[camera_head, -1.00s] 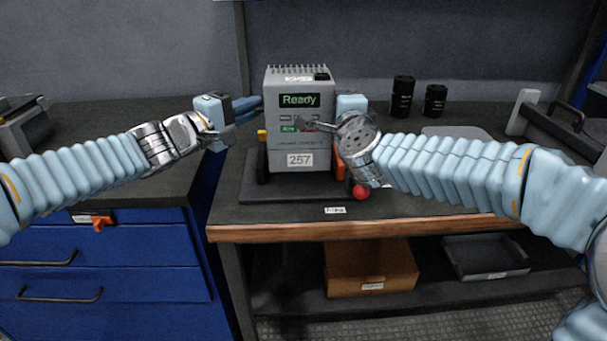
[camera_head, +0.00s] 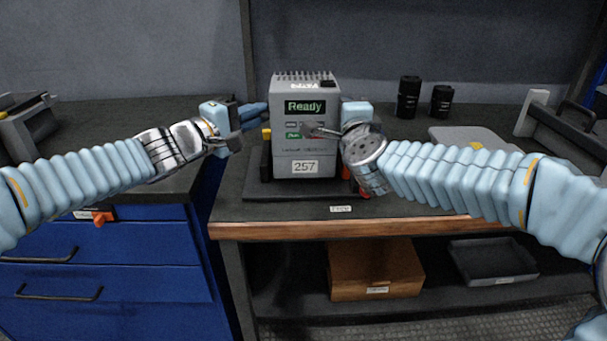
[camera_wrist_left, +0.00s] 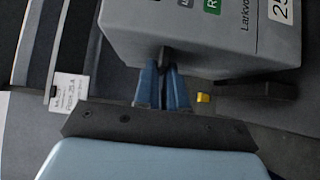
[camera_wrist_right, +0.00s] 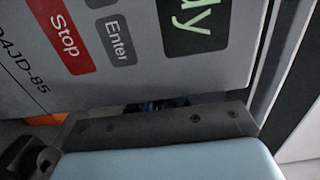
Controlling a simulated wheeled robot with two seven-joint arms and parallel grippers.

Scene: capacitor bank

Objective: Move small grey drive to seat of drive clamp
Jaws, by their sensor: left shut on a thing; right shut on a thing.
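The small grey drive (camera_head: 305,140) stands upright with its green "Ready" display and "257" label facing me. My left gripper (camera_head: 264,112) is shut on a dark tab at its left side. The blue fingers (camera_wrist_left: 162,85) and tab show in the left wrist view. My right gripper (camera_head: 343,112) is shut at its right side; its fingertips are mostly hidden in the right wrist view, under the drive's face (camera_wrist_right: 120,50). The drive is directly over the drive clamp's dark base (camera_head: 290,192), between a yellow-topped post and a red-orange part. I cannot tell whether its underside touches the seat.
Two black cylinders (camera_head: 408,97) stand at the back right. A flat grey plate (camera_head: 470,138) and a handled grey device (camera_head: 560,130) lie farther right. The bench's wooden front edge (camera_head: 350,230) is below. A brown box (camera_head: 375,272) and dark tray (camera_head: 492,262) sit on the lower shelf.

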